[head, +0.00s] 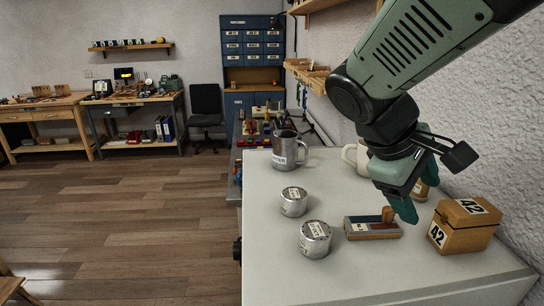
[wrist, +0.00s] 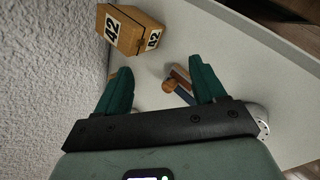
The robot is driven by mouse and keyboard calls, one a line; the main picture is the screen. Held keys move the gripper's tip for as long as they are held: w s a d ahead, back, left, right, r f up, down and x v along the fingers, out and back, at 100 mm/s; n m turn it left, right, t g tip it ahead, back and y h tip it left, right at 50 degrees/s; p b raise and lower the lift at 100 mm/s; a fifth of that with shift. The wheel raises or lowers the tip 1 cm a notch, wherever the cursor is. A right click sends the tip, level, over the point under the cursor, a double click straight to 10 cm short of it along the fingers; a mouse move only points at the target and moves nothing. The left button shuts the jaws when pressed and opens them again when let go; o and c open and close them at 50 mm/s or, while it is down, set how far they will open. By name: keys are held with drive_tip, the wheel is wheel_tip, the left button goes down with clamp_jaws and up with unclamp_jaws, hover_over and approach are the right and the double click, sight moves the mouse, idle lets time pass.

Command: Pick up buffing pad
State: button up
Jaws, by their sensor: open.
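The item I take as the buffing pad (head: 362,229) is a small flat block, grey-blue and brown, with a pale label and a brown wooden knob. It lies on the light grey worktop, left of the wooden box. In the wrist view the pad (wrist: 181,78) shows between my fingers, nearer the right one, its knob toward the left; the right finger hides part of it. My gripper (head: 416,196) is open and empty, above the worktop. In the head view one fingertip overlaps the pad's right end; I cannot tell whether they touch. My gripper (wrist: 162,74) also shows in the wrist view.
A wooden box (head: 462,228) marked 42 stands right of the pad. Two metal tins (head: 315,238) (head: 293,202) stand to the left. A metal mug (head: 286,150) and a white mug (head: 350,155) stand behind. The wall is close on the right. The worktop's front is clear.

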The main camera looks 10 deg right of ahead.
drive_tip(key=w+d+f+n+g+h, duration=0.1)
drive_tip(key=w+d+n+h, duration=0.5)
drive_tip(key=w+d, duration=0.2)
drive_tip(key=n+t+h, duration=0.3)
drive_tip(key=n+h, duration=0.2)
drive_tip(key=n, duration=0.2)
hover_over(421, 187)
drive_tip(key=a, duration=0.4)
drive_tip(key=f, duration=0.2)
drive_tip(key=shift+n, duration=0.3)
drive_tip(key=f, duration=0.7)
drive_tip(key=shift+w+f, duration=0.25)
drive_tip(key=shift+f, duration=0.15)
drive_tip(key=shift+d+r, duration=0.15)
drive_tip(key=shift+d, duration=0.35)
drive_tip(key=d, duration=0.3)
drive_tip(key=w+d, duration=0.1)
drive_tip(key=d, duration=0.2)
drive_tip(key=shift+w+d, duration=0.1)
drive_tip(key=shift+d, duration=0.1)
drive_tip(key=shift+c, duration=0.5)
drive_tip(key=c, duration=0.9)
